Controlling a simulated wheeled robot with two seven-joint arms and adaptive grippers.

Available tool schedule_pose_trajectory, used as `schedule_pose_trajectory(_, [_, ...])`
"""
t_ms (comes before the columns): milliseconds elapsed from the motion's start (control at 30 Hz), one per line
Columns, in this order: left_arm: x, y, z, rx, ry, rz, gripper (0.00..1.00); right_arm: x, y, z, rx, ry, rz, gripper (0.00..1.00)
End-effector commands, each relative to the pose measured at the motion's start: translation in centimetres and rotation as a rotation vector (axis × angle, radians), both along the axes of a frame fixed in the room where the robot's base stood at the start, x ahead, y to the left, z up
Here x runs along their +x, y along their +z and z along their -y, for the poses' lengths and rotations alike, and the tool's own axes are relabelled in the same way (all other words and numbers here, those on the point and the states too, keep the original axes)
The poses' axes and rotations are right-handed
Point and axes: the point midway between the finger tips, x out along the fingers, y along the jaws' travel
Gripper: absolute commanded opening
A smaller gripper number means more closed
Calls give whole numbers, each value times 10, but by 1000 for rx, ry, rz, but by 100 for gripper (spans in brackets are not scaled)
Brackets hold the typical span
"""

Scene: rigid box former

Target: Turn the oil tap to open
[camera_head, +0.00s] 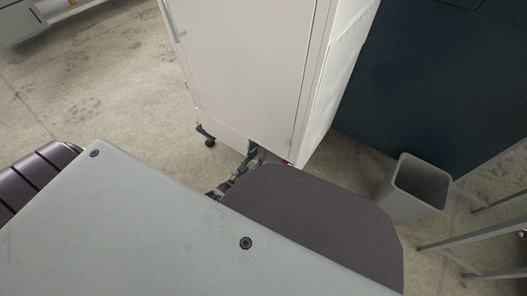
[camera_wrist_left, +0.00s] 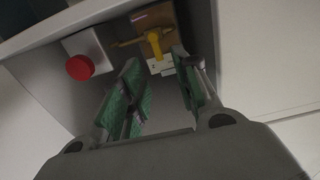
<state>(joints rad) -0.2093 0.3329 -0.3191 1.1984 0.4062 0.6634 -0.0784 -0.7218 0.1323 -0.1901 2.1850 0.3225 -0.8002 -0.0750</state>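The oil tap shows in the left wrist view as a yellow lever (camera_wrist_left: 155,45) in front of a brown-gold block, inside a grey recess. My left gripper (camera_wrist_left: 157,62) has its two green-padded fingers apart, with nothing between them. Its fingertips point at the tap, and the yellow lever lies just beyond the gap, nearer the right finger. I cannot tell whether a finger touches it. In the head view my left gripper (camera_head: 256,158) is small and partly hidden at the lower edge of the white cabinet (camera_head: 245,65); the tap is not visible there. My right gripper is not in view.
A red round knob (camera_wrist_left: 80,67) on a white block sits left of the tap in the recess. The recess walls are close around the gripper. A grey bin (camera_head: 414,188) and a metal-legged frame (camera_head: 470,240) stand at the right. Open floor lies left of the cabinet.

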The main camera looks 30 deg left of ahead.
Motion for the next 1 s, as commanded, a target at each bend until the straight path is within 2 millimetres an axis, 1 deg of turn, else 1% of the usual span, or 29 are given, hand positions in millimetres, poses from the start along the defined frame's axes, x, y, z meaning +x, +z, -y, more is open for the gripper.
schedule_pose_trajectory(33, [7,-1,1,0,0,1,31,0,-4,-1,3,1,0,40])
schedule_pose_trajectory(200, [25,-1,4,0,-1,1,31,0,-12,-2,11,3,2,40])
schedule_pose_trajectory(400, [40,-1,6,0,0,0,31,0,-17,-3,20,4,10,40])
schedule_pose_trajectory(600, [47,0,7,0,0,-1,31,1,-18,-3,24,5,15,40])
schedule_pose_trajectory(867, [47,0,7,0,0,-1,31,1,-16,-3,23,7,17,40])
schedule_pose_trajectory(1000, [47,0,7,0,0,-1,15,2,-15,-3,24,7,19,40])
